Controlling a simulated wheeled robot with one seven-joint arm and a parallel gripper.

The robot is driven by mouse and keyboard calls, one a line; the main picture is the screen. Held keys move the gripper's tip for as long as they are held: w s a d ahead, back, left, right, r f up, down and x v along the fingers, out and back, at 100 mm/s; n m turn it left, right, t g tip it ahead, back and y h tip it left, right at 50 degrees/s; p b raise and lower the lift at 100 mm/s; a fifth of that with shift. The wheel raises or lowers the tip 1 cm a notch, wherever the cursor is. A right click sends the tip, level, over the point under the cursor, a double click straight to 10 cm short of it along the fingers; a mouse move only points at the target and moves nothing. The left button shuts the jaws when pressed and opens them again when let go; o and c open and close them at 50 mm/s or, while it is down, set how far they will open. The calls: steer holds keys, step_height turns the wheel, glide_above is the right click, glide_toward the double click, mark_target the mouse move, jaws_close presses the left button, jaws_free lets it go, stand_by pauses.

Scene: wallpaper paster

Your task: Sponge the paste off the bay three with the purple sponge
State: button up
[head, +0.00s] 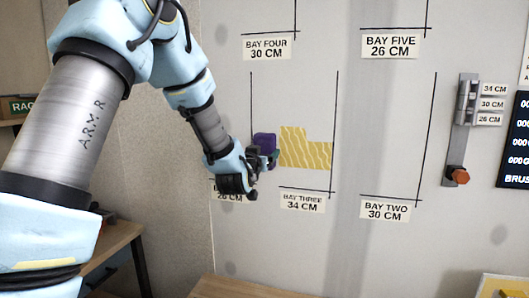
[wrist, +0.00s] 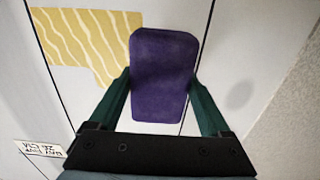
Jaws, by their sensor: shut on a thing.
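The purple sponge (head: 264,142) is held in my gripper (head: 262,157), near the left edge of the paste. In the wrist view the sponge (wrist: 163,75) sits upright between the two green fingers of my gripper (wrist: 163,88), which press on its sides. The yellow paste (head: 303,149) with pale wavy lines is on the wall above the bay three label (head: 302,201). Its outline is stepped, lower at the right. The paste (wrist: 85,38) shows left of the sponge in the wrist view. I cannot tell whether the sponge touches the wall.
A metal rail with an orange knob (head: 459,176) and a dark board (head: 514,140) are at the right. A wooden table (head: 112,240) stands lower left.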

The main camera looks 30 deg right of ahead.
mark_target(293, 148)
steer(key=shift+f+b, duration=0.2)
steer(key=shift+b, duration=0.4)
steer(key=shift+x, duration=1.2)
steer(key=shift+r+x, duration=0.25)
steer(key=shift+x, duration=1.05)
stand_by(1.4)
steer(key=shift+s, duration=0.1)
stand_by(0.8)
stand_by(0.9)
steer(key=shift+s+d+f, duration=0.1)
steer(key=shift+s+d, duration=1.7)
steer(key=shift+d, duration=0.1)
steer(key=shift+s+d, duration=0.8)
steer(key=shift+d, duration=0.05)
